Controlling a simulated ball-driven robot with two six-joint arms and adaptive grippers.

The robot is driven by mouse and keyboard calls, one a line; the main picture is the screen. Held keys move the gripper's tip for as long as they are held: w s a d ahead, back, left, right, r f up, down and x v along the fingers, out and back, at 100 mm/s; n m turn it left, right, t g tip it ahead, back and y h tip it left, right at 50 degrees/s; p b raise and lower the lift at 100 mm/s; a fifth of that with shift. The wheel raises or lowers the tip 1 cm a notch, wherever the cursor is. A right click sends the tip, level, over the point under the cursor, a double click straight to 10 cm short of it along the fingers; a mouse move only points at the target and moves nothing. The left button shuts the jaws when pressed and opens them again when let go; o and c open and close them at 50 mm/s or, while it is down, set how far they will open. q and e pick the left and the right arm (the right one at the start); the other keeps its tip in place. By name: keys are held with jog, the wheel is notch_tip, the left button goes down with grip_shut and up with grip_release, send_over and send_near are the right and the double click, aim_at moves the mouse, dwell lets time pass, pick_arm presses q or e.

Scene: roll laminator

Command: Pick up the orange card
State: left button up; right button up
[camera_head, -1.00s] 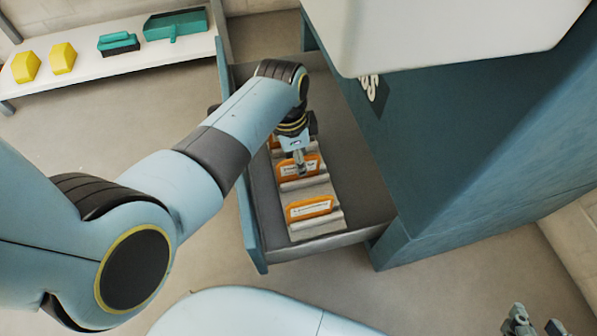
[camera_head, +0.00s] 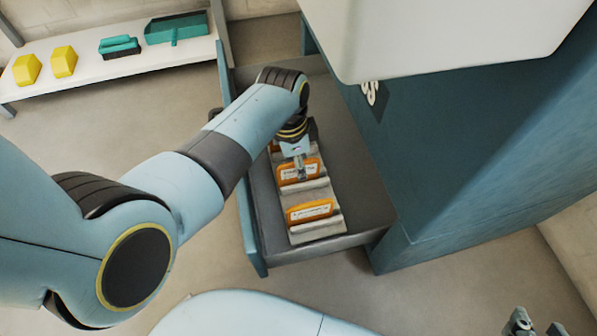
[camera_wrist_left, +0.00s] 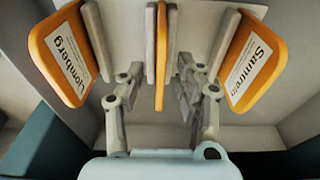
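Several orange cards with white labels stand in a grey slotted holder (camera_head: 318,229) inside an open drawer. In the head view one card (camera_head: 310,210) is at the near end, another (camera_head: 299,172) is in the middle, and a further one is mostly hidden behind my arm. My left gripper (camera_head: 301,171) points down at the middle card. In the left wrist view an edge-on orange card (camera_wrist_left: 161,60) stands between the open fingers of my left gripper (camera_wrist_left: 155,88), apart from both. Labelled cards flank it left (camera_wrist_left: 66,55) and right (camera_wrist_left: 252,62). My right gripper (camera_head: 537,318) is open and empty at the lower right.
The drawer (camera_head: 354,190) extends from a large blue cabinet (camera_head: 480,150), whose white upper part (camera_head: 440,35) overhangs. A white shelf (camera_head: 90,75) at the upper left holds yellow blocks (camera_head: 27,69), a teal brush (camera_head: 119,46) and a teal dustpan (camera_head: 176,28).

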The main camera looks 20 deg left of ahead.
pick_arm(q)
grip_shut()
dwell(0.3)
